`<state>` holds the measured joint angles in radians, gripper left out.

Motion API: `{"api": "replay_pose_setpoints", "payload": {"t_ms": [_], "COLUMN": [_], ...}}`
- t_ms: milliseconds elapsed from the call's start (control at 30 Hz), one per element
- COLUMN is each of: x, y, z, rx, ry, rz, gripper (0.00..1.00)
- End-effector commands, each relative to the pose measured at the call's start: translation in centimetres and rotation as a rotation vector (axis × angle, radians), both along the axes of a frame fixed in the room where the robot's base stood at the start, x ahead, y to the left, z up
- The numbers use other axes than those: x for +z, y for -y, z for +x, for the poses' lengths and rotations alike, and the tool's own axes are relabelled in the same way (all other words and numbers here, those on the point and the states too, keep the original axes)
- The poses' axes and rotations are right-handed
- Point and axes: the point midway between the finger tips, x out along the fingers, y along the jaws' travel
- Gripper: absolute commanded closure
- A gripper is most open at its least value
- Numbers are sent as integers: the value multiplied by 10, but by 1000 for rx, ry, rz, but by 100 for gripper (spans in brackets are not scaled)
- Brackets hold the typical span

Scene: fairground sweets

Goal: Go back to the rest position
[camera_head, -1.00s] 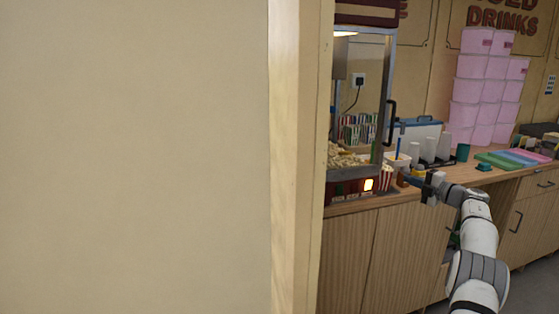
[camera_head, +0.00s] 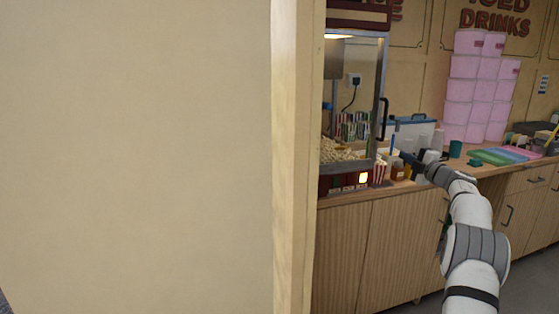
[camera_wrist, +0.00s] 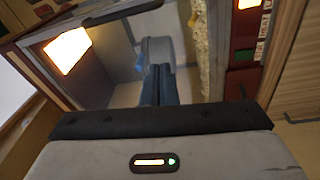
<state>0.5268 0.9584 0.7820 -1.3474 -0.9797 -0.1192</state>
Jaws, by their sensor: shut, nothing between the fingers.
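My gripper (camera_head: 408,158) is at the end of my arm, above the counter near the cups, to the right of the popcorn machine (camera_head: 352,110). In the wrist view its two dark blue fingers (camera_wrist: 160,84) lie together with nothing between them. Behind them the popcorn machine, with its lit lamp (camera_wrist: 68,50) and popcorn (camera_wrist: 203,45), fills much of that view. The exact gap between the fingers and the machine cannot be told.
A cream wall (camera_head: 135,160) and its wooden end post (camera_head: 292,160) block the left half. On the counter are a red-striped popcorn cup (camera_head: 379,172), stacked pink tubs (camera_head: 478,90) and coloured trays (camera_head: 495,156). Wooden cabinets (camera_head: 395,245) stand below.

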Motion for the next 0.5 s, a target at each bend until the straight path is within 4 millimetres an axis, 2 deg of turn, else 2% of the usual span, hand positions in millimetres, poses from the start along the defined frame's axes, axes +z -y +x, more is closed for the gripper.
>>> {"api": "replay_pose_setpoints", "payload": {"t_ms": [33, 167, 267, 400, 500], "x": [13, 43, 68, 88, 90], "y": [-7, -20, -33, -55, -71], "z": [1, 0, -9, -36, -65], "rx": [-26, -125, -228, -383, -491], "ry": [-2, -20, -55, -138, -219], "rz": [27, 117, 218, 377, 486], "gripper": [100, 100, 100, 100, 100]}}
